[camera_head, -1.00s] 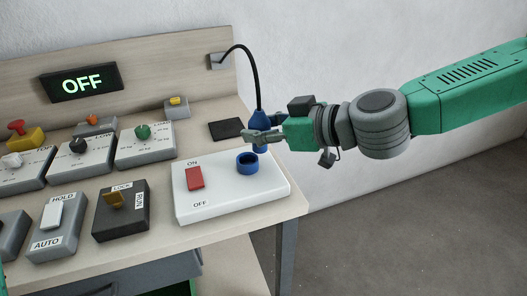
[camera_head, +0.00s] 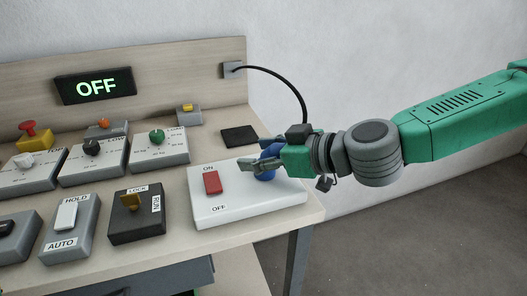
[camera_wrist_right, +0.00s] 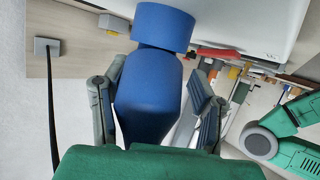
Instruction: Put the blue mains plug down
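The blue mains plug (camera_head: 269,150) stands at the blue round socket (camera_head: 264,174) on the white switch panel (camera_head: 240,207). In the right wrist view the plug (camera_wrist_right: 150,95) meets the socket ring (camera_wrist_right: 163,27); how deep it sits is hidden. My right gripper (camera_head: 258,153) is open around the plug, one finger on each side. In the right wrist view a gap shows between the plug and the right-hand finger. The plug's black cable (camera_head: 285,82) runs from a grey wall box (camera_head: 232,70) down behind the gripper. My left gripper is not in view.
A red rocker switch (camera_head: 211,182) is left of the socket on the panel. A flat black pad (camera_head: 239,136) lies behind it. Several knob and switch boxes fill the table to the left. The display (camera_head: 95,86) reads OFF. The table's right edge is close to the panel.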

